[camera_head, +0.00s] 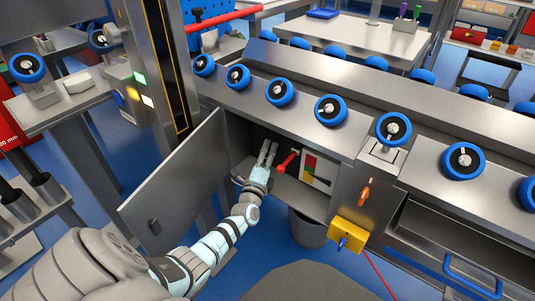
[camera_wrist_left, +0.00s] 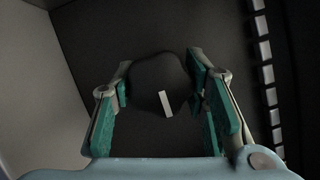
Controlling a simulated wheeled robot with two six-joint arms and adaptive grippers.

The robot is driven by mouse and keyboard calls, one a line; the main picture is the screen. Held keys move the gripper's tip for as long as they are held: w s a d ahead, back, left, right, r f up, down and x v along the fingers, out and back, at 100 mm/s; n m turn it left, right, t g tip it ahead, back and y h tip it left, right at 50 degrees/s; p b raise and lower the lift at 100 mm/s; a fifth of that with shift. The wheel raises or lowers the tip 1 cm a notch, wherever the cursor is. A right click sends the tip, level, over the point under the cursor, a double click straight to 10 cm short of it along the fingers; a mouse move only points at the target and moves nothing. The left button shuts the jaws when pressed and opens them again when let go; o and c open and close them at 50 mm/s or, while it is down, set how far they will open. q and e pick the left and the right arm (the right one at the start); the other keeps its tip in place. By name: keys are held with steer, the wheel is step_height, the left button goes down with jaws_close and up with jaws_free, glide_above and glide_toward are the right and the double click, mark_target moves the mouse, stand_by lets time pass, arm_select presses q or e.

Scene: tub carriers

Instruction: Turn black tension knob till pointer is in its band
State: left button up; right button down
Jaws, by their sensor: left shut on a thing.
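The black tension knob (camera_wrist_left: 158,75) shows in the left wrist view as a dark rounded shape with a pale mark on its face, against a dark wall. My left gripper (camera_wrist_left: 162,88) has its teal-padded fingers on either side of it, shut on the knob. In the head view my left gripper (camera_head: 267,154) reaches into the open cabinet under the conveyor, and the knob cannot be made out there. A panel with red, yellow and green fields (camera_head: 311,171) is right of the gripper. Its pointer is too small to read. My right gripper is not in view.
A red-handled lever (camera_head: 288,161) is close to the right of my left gripper. The cabinet door (camera_head: 178,180) stands open on the left. A yellow box (camera_head: 348,234) and an orange handle (camera_head: 364,192) are outside on the right. A grey bin (camera_head: 308,232) stands below.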

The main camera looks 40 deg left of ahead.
arm_select(q)
steer(key=o, duration=1.1)
steer(key=shift+a, duration=0.1)
steer(key=shift+o, duration=0.2)
steer(key=v, duration=1.2)
